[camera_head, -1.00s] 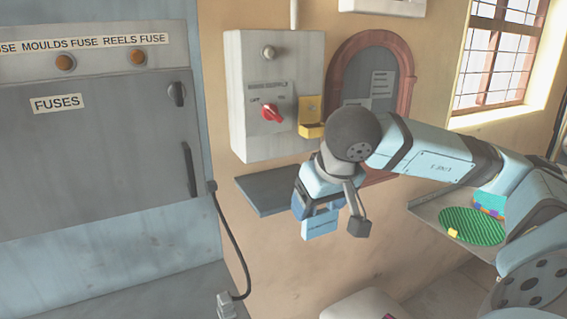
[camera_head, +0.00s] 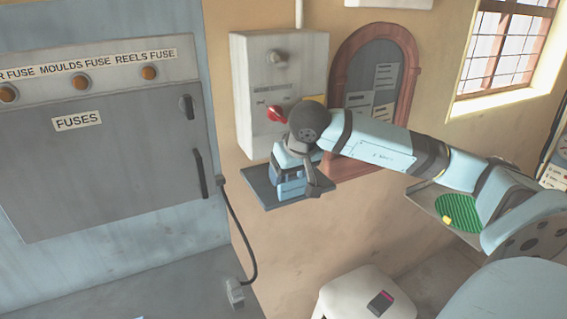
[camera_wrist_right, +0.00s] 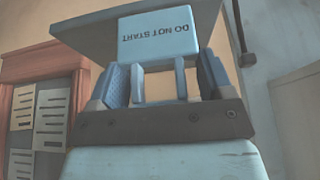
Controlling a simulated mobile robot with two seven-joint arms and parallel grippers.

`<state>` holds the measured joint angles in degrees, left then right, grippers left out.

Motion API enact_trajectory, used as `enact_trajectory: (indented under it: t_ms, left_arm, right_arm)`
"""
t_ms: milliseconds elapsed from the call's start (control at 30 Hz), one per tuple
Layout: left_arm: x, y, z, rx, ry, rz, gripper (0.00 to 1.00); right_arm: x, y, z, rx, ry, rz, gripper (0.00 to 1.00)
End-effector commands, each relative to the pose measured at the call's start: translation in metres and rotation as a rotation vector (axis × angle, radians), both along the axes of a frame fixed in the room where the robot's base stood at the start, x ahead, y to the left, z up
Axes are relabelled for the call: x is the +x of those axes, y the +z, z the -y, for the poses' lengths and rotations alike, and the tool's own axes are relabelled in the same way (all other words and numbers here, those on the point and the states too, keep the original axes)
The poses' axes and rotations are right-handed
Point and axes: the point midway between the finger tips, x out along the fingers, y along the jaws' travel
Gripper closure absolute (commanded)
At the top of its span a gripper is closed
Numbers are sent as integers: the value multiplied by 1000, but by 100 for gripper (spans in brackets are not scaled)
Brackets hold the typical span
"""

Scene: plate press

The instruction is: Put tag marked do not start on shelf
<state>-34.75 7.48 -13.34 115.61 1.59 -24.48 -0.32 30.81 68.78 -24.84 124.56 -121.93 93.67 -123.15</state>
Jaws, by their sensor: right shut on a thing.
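The light blue tag (camera_wrist_right: 157,35) reads "DO NOT START", upside down in the right wrist view. My right gripper (camera_wrist_right: 159,82) is shut on its edge, one finger on each side. The dark grey shelf (camera_wrist_right: 85,32) shows behind the tag in that view. In the head view my right gripper (camera_head: 292,186) is at the wall shelf (camera_head: 262,188), overlapping its right half, and the tag is hard to make out among the blue gripper parts. I cannot tell whether the tag touches the shelf. My left gripper is not in view.
A grey switch box (camera_head: 258,75) with a red knob (camera_head: 276,113) is on the wall above the shelf. An arched notice board (camera_head: 357,82) is to the right. A grey fuse cabinet (camera_head: 100,180) stands left. A stool (camera_head: 345,292) stands below.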

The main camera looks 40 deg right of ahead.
Motion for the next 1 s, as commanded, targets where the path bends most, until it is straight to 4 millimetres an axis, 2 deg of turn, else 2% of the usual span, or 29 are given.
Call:
enact_trajectory:
  t_ms: [267,367,767,800,900,1000]
  left_arm:
    - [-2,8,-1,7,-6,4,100]
    - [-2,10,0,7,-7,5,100]
    - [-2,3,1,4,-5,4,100]
    - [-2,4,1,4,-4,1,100]
    - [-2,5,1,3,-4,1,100]
    - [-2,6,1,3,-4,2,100]
  right_arm:
    - [40,1,12,3,-2,0,49]
    - [38,-5,12,0,1,-3,49]
    - [37,-11,12,-1,0,-1,49]
    - [37,-10,12,-1,0,-1,22]
    - [37,-9,12,0,0,-1,1]
    - [37,-9,12,0,0,-1,1]
